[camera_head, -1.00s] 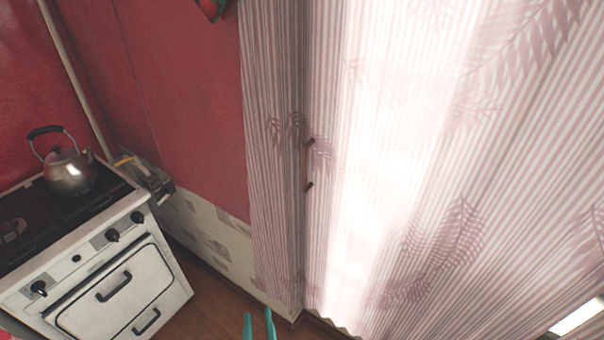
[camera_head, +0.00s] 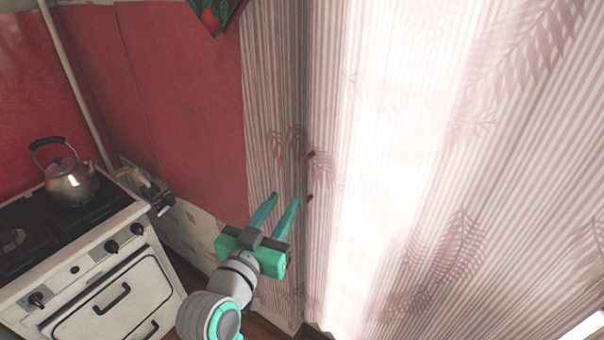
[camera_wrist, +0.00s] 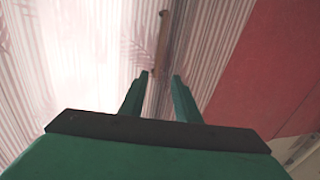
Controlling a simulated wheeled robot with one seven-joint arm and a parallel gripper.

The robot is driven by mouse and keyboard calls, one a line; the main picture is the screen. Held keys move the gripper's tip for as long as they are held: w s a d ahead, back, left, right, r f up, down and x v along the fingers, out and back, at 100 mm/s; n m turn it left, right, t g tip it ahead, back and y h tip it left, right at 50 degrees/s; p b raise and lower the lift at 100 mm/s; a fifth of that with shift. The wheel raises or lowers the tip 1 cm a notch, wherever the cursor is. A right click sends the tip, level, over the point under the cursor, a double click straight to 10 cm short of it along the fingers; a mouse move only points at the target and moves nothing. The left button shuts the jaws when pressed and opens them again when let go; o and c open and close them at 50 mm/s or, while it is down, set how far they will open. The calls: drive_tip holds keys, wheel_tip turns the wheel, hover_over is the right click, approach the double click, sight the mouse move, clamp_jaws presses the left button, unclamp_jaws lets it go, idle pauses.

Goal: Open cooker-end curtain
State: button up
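The curtain (camera_head: 400,190) is pale with pink stripes and leaf prints, brightly lit from behind, and hangs drawn across the right of the head view. A small brown handle (camera_head: 309,176) sits near its left edge, by a dark vertical fold; it also shows in the wrist view (camera_wrist: 161,42), beyond the fingertips. A narrower striped strip (camera_head: 268,120) hangs left of that fold. My gripper (camera_head: 280,204) is green, open and empty, just below and left of the handle and apart from it. Its two fingers point up toward the handle in the wrist view (camera_wrist: 160,76).
A white cooker (camera_head: 100,285) with a metal kettle (camera_head: 71,183) on top stands at the left. A red wall (camera_head: 190,100) lies between cooker and curtain. A red and green decoration (camera_head: 213,14) hangs at the top.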

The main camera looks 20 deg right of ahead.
sight(304, 170)
drive_tip(key=shift+m, duration=0.3)
drive_tip(key=x, duration=0.7)
drive_tip(key=r+x, duration=0.1)
drive_tip(key=x, duration=0.3)
drive_tip(key=shift+s+d, duration=0.1)
drive_tip(key=shift+d, duration=0.1)
clamp_jaws()
